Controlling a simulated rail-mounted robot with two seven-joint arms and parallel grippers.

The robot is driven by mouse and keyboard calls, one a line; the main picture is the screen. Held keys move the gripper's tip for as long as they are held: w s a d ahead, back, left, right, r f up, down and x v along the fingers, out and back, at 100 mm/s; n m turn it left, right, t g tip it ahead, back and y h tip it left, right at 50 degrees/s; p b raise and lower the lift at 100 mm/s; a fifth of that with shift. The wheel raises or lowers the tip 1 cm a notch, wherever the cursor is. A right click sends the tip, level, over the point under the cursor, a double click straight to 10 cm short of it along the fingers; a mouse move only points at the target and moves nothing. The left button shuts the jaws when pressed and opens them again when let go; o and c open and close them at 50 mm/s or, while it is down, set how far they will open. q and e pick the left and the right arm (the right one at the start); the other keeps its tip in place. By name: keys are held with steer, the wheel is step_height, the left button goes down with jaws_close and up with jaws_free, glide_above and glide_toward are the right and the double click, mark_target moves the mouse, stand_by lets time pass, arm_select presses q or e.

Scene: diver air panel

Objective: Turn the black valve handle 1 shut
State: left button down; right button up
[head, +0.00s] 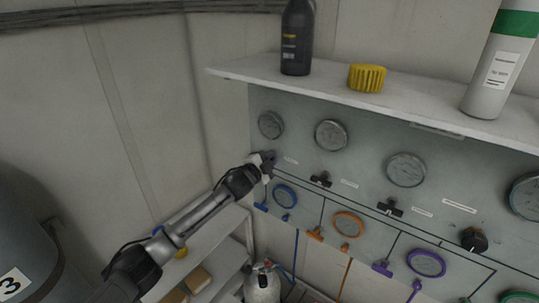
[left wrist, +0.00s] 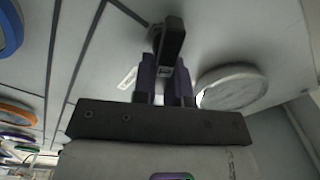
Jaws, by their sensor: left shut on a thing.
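The black valve handle 1 (left wrist: 172,40) sticks out from the grey panel (head: 300,122) in the left wrist view. My left gripper (left wrist: 164,68) is shut on it, with its two purple fingers on either side of the handle. In the head view my left gripper (head: 268,160) is at the panel's left end, below the leftmost gauge (head: 270,125), and it hides most of that handle. The gauge also shows beside the fingers in the left wrist view (left wrist: 231,88). My right gripper is in neither view.
Two more black handles (head: 320,180) (head: 390,207) and a black knob (head: 474,240) sit further right.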

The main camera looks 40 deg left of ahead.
arm_select(q)
steer(key=m+p, duration=0.1)
steer(key=m, duration=0.2)
steer(key=shift+f, duration=0.15)
steer(key=shift+d+f+m, duration=0.1)
steer(key=shift+f+m, duration=0.15)
steer(key=shift+m, duration=0.95)
steer(key=shift+f, duration=0.1)
steer(key=shift+m, duration=0.3)
steer(key=c, duration=1.1)
jaws_free()
steer(key=shift+c, duration=0.2)
